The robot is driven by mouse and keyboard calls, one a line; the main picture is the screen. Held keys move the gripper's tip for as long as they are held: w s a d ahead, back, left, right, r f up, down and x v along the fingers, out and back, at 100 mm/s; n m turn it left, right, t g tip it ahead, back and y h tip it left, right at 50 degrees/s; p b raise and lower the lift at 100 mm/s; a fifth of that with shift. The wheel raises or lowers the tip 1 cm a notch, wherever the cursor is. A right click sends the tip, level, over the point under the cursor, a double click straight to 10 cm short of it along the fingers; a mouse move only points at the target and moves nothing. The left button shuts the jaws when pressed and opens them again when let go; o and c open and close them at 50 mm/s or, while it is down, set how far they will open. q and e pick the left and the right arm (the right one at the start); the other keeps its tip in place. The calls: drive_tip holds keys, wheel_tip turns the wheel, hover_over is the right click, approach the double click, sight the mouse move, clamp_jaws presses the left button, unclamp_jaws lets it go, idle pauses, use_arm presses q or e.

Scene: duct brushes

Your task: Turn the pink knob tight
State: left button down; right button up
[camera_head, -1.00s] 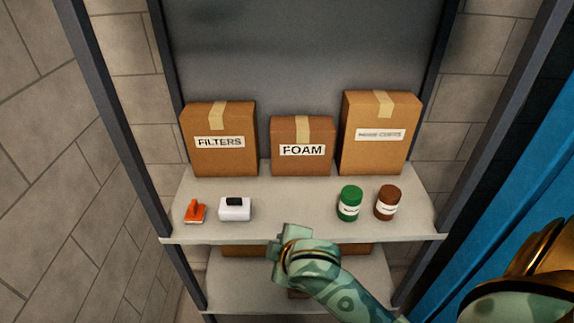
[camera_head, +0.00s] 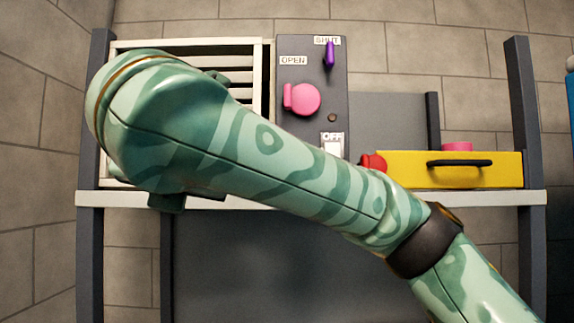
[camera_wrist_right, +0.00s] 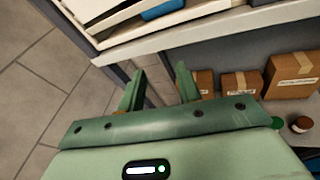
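The pink knob (camera_head: 303,99) sits on a dark grey panel (camera_head: 310,70), beneath the OPEN label. It is a round disc with a tab on its left side. My right arm crosses the head view from lower right to upper left, in front of the panel's lower part. My right gripper is mostly hidden behind my arm there. In the right wrist view my right gripper (camera_wrist_right: 160,88) has its two green fingers apart with nothing between them. The knob does not show in that view. My left gripper is not in view.
The panel also carries a purple lever (camera_head: 329,54) at SHUT and a white OFF switch (camera_head: 333,148). A slatted cream frame (camera_head: 190,44) stands left. A red knob (camera_head: 374,162) and yellow box (camera_head: 400,172) are right. Cardboard boxes (camera_wrist_right: 240,85) are below in the wrist view.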

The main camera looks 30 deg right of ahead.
drive_tip(key=s+d+r+m+h, duration=0.1)
drive_tip(key=s+d+r+h, duration=0.55)
drive_tip(key=s+r, duration=0.8)
drive_tip(key=y+p, duration=0.1)
drive_tip(key=p, duration=0.5)
approach(288, 93)
drive_tip(key=p+x, duration=0.6)
drive_tip(key=x, duration=0.1)
drive_tip(key=shift+w+d+r, duration=0.1)
drive_tip(key=shift+w+r, duration=0.1)
drive_tip(key=shift+w, duration=0.05)
drive_tip(key=shift+w+d+f+p, duration=0.15)
drive_tip(key=shift+w+d+p, duration=0.3)
drive_tip(key=shift+p, duration=0.25)
drive_tip(key=shift+a, duration=0.1)
drive_tip(key=shift+c, duration=0.6)
clamp_jaws()
